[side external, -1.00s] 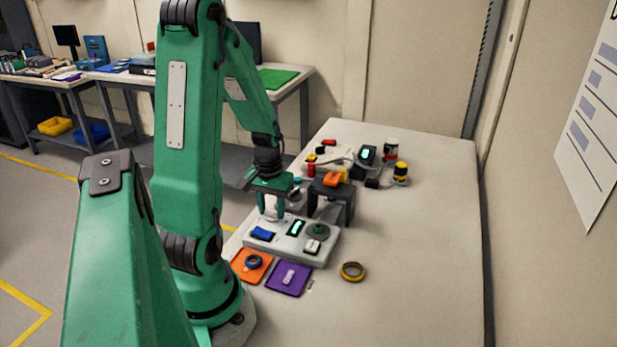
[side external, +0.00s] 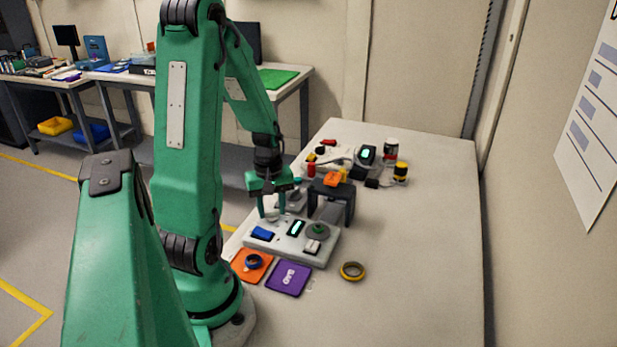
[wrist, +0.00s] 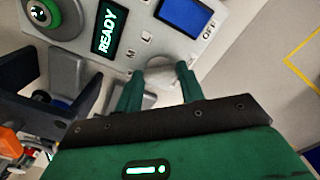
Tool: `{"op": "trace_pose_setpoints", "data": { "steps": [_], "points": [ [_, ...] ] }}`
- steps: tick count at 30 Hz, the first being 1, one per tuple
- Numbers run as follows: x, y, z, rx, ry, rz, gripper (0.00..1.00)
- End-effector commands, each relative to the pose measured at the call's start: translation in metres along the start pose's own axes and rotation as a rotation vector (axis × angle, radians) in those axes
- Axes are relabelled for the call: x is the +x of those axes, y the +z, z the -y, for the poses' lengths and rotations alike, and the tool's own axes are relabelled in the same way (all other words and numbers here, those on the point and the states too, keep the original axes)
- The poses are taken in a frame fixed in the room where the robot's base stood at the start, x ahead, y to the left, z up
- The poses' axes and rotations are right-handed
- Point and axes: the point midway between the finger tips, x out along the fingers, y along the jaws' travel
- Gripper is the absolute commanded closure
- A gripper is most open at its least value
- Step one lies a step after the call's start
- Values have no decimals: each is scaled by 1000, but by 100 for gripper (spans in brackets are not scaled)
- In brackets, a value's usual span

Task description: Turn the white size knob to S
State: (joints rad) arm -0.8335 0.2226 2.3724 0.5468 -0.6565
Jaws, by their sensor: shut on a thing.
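The white size knob (wrist: 163,74) sits at the edge of the light grey control panel (wrist: 220,35), with small printed letters M and L near it in the wrist view. I cannot make out an S or which letter the knob points to. My gripper (wrist: 160,70) is shut on the knob, one finger on each side. In the side view my gripper (side external: 272,213) points down at the panel's back left corner, and the knob (side external: 271,215) shows between the fingers, small and partly hidden.
The panel also carries a lit display (wrist: 108,30) reading READY, a blue rocker switch (wrist: 185,17) and a green round button (wrist: 42,12). A dark bracket (side external: 346,192) stands close beside my gripper. Yellow tape (side external: 352,271) lies in front; the table's right side is clear.

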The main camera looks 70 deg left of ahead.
Motion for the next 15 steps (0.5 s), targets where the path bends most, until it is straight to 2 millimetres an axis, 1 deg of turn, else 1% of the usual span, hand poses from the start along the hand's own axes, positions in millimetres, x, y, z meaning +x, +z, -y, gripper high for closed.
{"op": "trace_pose_setpoints", "data": {
  "steps": [12, 13, 15],
  "points": [
    [-1, 0, 0, -10, 1, -1, 85],
    [-1, 0, 0, -10, 1, -1, 56],
    [-1, 0, 0, -10, 1, -1, 42]
  ]
}}
